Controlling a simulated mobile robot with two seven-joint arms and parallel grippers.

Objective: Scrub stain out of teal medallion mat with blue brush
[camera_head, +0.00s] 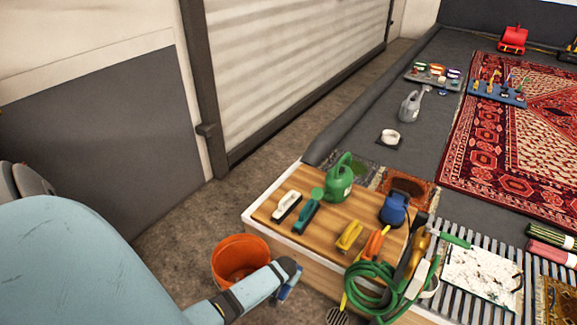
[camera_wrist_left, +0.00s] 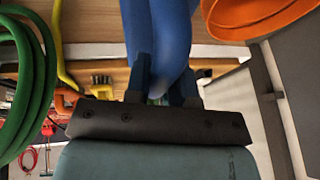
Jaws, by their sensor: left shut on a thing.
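My left gripper (camera_head: 288,285) is beside the near left side of the wooden-topped bench, close to the orange bucket. In the left wrist view, the gripper (camera_wrist_left: 163,82) is shut on a smooth blue thing, which looks like the handle of the blue brush (camera_wrist_left: 158,30). Its bristles are hidden, and in the head view only a small blue part shows at the fingers. I cannot make out a teal medallion mat or its stain in either view. My right gripper is not in view.
An orange bucket (camera_head: 240,258) stands on the floor left of the bench (camera_head: 322,218). The bench holds a green jug (camera_head: 338,182), a teal-handled tool (camera_head: 306,216), a yellow brush (camera_head: 349,236) and a coiled green hose (camera_head: 372,300). A red patterned rug (camera_head: 520,140) lies far right.

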